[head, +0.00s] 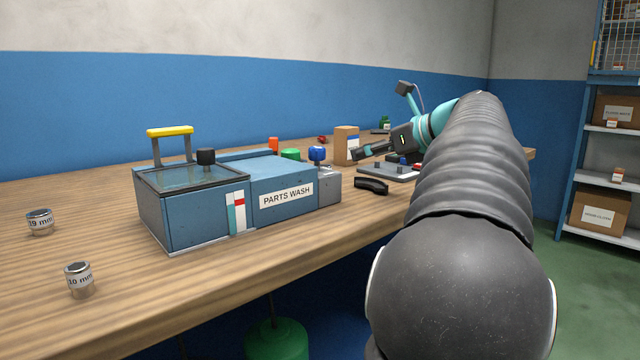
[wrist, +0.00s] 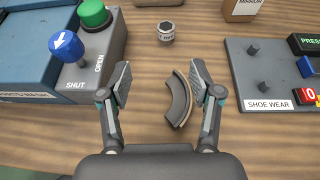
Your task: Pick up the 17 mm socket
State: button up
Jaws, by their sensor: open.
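A small silver socket (wrist: 166,32) stands upright on the wooden bench in the wrist view, beyond my fingertips and roughly centred between them. Its marking is too small to read. I cannot make it out in the head view. Two other sockets stand at the left of the bench in the head view: one marked 19 mm (head: 40,222) and one marked 10 mm (head: 80,280). My gripper (wrist: 161,80) is open and empty above the bench. It also shows in the head view (head: 370,150), right of the parts washer.
A dark curved brake shoe (wrist: 178,98) lies below my fingers, nearer the right one. The blue parts washer (head: 285,197) with a blue knob (wrist: 66,45) and green button (wrist: 94,13) is left. A grey shoe wear plate (wrist: 250,85) is right. A cardboard box (head: 346,145) stands behind.

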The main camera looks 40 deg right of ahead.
jog(key=b, duration=0.1)
send_near(328, 166)
jog(key=w, duration=0.1)
jog(key=w+a+f, duration=0.1)
jog(key=w, duration=0.1)
jog(key=shift+w+a+f, duration=0.1)
jog(key=shift+a+f, duration=0.05)
jog(key=shift+f, duration=0.15)
jog(key=shift+d+b+x, duration=0.15)
jog(key=shift+b+x, duration=0.1)
jog(key=shift+x, duration=1.05)
jog(key=shift+d+b+x, duration=0.15)
jog(key=shift+b+x, duration=0.05)
jog(key=shift+x, duration=1.15)
grip_shut()
